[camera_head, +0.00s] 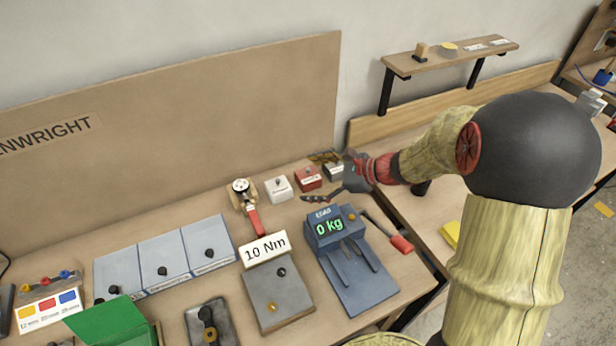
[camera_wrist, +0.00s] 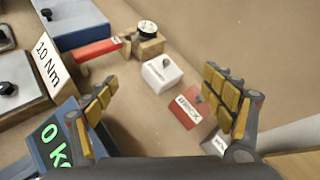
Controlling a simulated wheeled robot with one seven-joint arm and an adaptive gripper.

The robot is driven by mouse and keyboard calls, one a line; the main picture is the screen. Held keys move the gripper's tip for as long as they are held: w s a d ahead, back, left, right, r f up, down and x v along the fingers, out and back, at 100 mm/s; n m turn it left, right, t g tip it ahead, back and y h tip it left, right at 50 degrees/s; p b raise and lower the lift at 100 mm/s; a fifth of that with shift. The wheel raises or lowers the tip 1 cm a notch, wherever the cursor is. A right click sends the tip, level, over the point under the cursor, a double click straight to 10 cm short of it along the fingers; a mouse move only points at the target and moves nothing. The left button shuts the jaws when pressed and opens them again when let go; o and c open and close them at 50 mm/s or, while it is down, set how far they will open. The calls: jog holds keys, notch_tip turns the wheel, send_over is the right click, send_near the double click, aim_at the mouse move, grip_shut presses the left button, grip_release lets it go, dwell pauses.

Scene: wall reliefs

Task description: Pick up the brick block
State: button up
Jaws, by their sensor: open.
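A brick-red block (camera_head: 308,178) with a white label sits on the workbench near the back panel. It also shows in the wrist view (camera_wrist: 186,106), between my spread fingers and closer to the right one. Its label is too small to read surely. My gripper (camera_head: 322,178) is open and empty above the bench beside the block; in the wrist view both padded fingers (camera_wrist: 166,88) stand wide apart. I see no contact with the block.
A white block (camera_head: 278,189) stands left of the red one, a grey block (camera_wrist: 216,143) close on its other side. A red-handled tool (camera_head: 252,215), a torque box (camera_head: 277,293) and a blue scale (camera_head: 350,275) reading 0 kg stand nearby.

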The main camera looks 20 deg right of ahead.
aim_at(309, 169)
jog(key=w+d+f+m+t, duration=0.1)
jog(key=d+m, duration=0.1)
jog(key=w+d+f+m+t, duration=0.1)
jog(key=w+d+f+m, duration=0.1)
jog(key=w+d+f+m+t, duration=0.1)
jog(key=w+d, duration=0.1)
jog(key=shift+w+d+f+m+h, duration=0.2)
jog(key=shift+f+m+h, duration=0.1)
jog(key=shift+m+h, duration=0.1)
jog(key=shift+w+f, duration=0.15)
jog(key=shift+f, duration=0.05)
jog(key=b+x, duration=0.2)
jog(key=x, duration=0.5)
jog(key=shift+w+a, duration=0.1)
jog(key=shift+w, duration=0.1)
jog(key=shift+c, duration=0.6)
jog(key=c, duration=1.9)
grip_shut()
